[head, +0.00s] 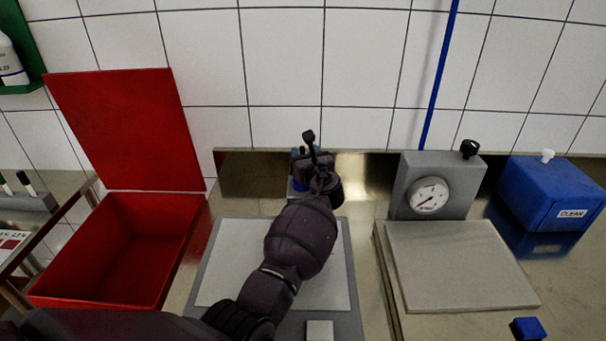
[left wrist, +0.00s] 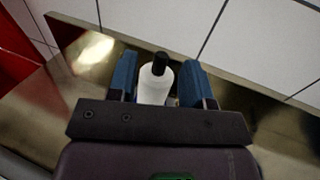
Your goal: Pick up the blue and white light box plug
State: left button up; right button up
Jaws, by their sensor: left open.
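My left gripper (head: 303,163) reaches over the light panel (head: 228,268) towards the back edge of the worktop in the head view. In the left wrist view its blue fingers (left wrist: 158,82) are open, one on each side of a white upright piece (left wrist: 154,88) with a black top. I cannot tell whether they touch it. In the head view my gripper hides most of this spot, where a small blue and white piece (head: 300,187) shows. I cannot tell for sure that this is the plug. My right gripper is not in view.
An open red box (head: 120,250) stands on the left. A grey press with a dial (head: 429,196) and a blue box marked CLEAN (head: 550,195) stand on the right. A small blue object (head: 527,328) lies at the lower right. A tiled wall rises behind.

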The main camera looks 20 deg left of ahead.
aim_at(303, 150)
pick_arm(q)
jog(key=shift+w+a+f+b, duration=0.2)
jog(key=shift+w+a+b, duration=0.1)
jog(key=shift+w, duration=0.2)
jog(key=shift+w+a+f+b, duration=0.2)
jog(key=shift+w+a+b, duration=0.05)
jog(key=shift+w, duration=0.25)
jog(key=shift+w+a, duration=0.2)
jog(key=shift+w, duration=0.1)
jog(key=shift+w+a+r, duration=0.1)
jog(key=shift+w+r, duration=0.05)
jog(key=shift+r, duration=0.1)
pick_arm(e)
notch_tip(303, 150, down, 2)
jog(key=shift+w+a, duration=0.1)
pick_arm(q)
jog(key=shift+c, duration=0.2)
grip_shut()
